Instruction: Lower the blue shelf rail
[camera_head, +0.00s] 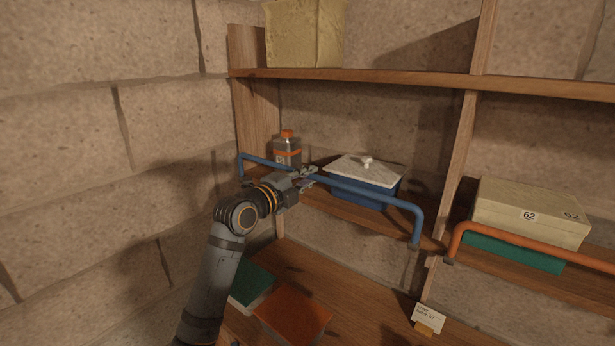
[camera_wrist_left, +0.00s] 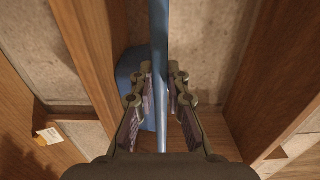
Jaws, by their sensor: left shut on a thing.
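The blue shelf rail (camera_head: 362,191) is a bent bar across the front edge of the middle shelf's left bay. It stands raised above the board, with its ends bent down at left and right. My left gripper (camera_head: 308,178) is shut on the rail near its middle and hides a short part of it. In the left wrist view the rail (camera_wrist_left: 158,38) runs upright in the picture between the two fingers of the left gripper (camera_wrist_left: 161,78). My right gripper is not in view.
Behind the rail stand an orange-capped bottle (camera_head: 287,150) and a blue box with a pale lid (camera_head: 363,168). An orange rail (camera_head: 530,243) fronts a box marked 62 (camera_head: 530,213) at right. Books (camera_head: 293,313) and a card (camera_head: 429,317) sit below. Stone wall (camera_head: 90,180) closes the left.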

